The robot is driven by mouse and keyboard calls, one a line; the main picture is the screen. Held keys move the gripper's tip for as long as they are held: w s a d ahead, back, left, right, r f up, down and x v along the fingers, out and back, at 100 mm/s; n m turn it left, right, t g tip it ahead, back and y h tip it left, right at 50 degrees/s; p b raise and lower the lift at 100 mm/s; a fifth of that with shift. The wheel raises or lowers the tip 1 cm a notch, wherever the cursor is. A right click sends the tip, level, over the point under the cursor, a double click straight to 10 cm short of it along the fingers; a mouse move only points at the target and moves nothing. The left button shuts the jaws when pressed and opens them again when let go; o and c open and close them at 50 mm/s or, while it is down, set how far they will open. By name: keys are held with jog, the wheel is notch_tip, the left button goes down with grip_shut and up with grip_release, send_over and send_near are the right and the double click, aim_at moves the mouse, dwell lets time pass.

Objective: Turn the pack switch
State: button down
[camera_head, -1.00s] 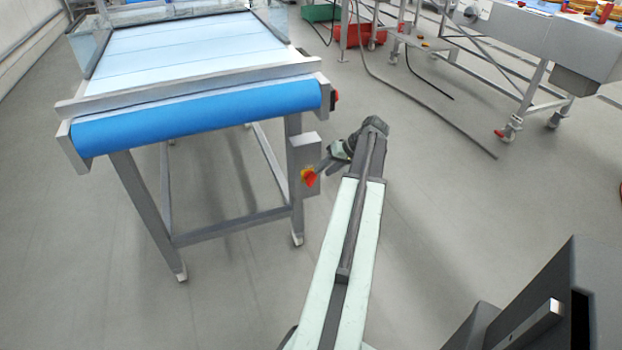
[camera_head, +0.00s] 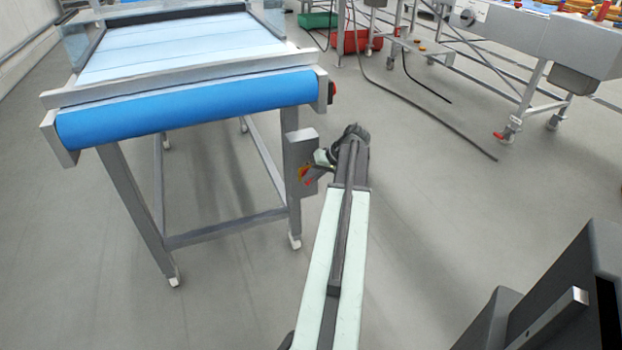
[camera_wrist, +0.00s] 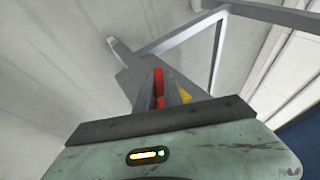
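The pack switch is a red knob on a yellow plate (camera_head: 304,174), on the side of a grey box (camera_head: 301,148) on the conveyor's near right leg. In the wrist view the red knob (camera_wrist: 159,88) shows between my two grey fingers, with yellow at the right. My gripper (camera_head: 309,171) is at the switch, and its fingers lie close along both sides of the knob. The red fills the narrow gap between them, so they look shut on it. The fingertips partly hide the knob in the head view.
The conveyor (camera_head: 190,105) with its blue front roller stands at the left. A dark cable (camera_head: 430,118) lies on the floor at the right. A second machine (camera_head: 560,45) stands at the back right, and red and green crates (camera_head: 355,42) are behind.

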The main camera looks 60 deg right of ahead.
jog(key=shift+f, duration=0.1)
jog(key=shift+d+f+t+y+b, duration=0.15)
jog(key=shift+t+y+b, duration=0.2)
jog(key=shift+b, duration=0.5)
jog(key=b, duration=0.1)
jog(key=t+y+b, duration=0.1)
jog(key=shift+s+f+m+y+b, duration=0.15)
jog(key=shift+m+y+b, duration=0.1)
jog(key=shift+m+b, duration=0.15)
jog(key=shift+t+y+b, duration=0.6)
jog(key=shift+t+b, duration=0.05)
jog(key=shift+b, duration=0.6)
jog(key=shift+m+t+y+b, duration=0.3)
jog(key=shift+b, duration=0.3)
jog(key=shift+r, duration=0.25)
jog(key=c, duration=1.5)
grip_release()
jog(key=shift+o, duration=0.2)
